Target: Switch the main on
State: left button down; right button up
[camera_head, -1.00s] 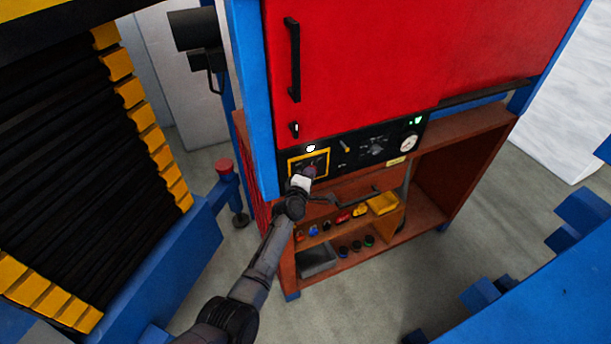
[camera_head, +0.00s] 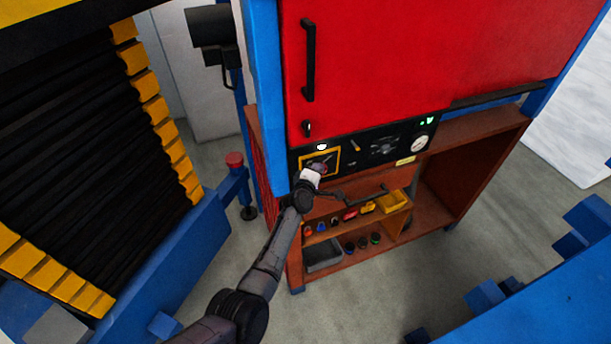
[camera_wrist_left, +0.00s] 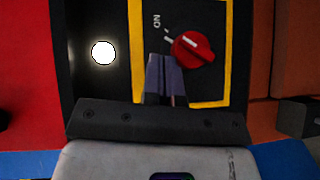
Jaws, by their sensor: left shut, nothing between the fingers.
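The main switch is a red rotary knob (camera_wrist_left: 193,49) inside a yellow frame (camera_wrist_left: 226,50) on the black control panel. A white line on the knob points toward a tick beside the letters "ON". In the head view the yellow frame (camera_head: 301,160) shows, but my gripper largely covers the knob. My left gripper (camera_wrist_left: 165,72) is shut and empty. Its fingertips are beside the knob at its lower left in the wrist view; I cannot tell if they touch it. In the head view my left gripper (camera_head: 317,169) is in front of the frame. My right gripper is not in view.
A round white lamp (camera_wrist_left: 103,52) glows beside the frame. The black panel (camera_head: 345,163) also carries a gauge (camera_head: 420,142) and a green light. A red door (camera_head: 420,60) is above. A shelf with yellow bin (camera_head: 392,202) and small parts is below.

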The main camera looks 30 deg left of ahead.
pick_arm(q)
jog(key=s+r+p, duration=0.4)
jog(key=s+p, duration=0.2)
jog(key=s, duration=0.4)
jog(key=shift+s+r+p, duration=0.3)
jog(key=shift+s+r, duration=0.05)
jog(key=shift+r, duration=0.05)
dwell(0.3)
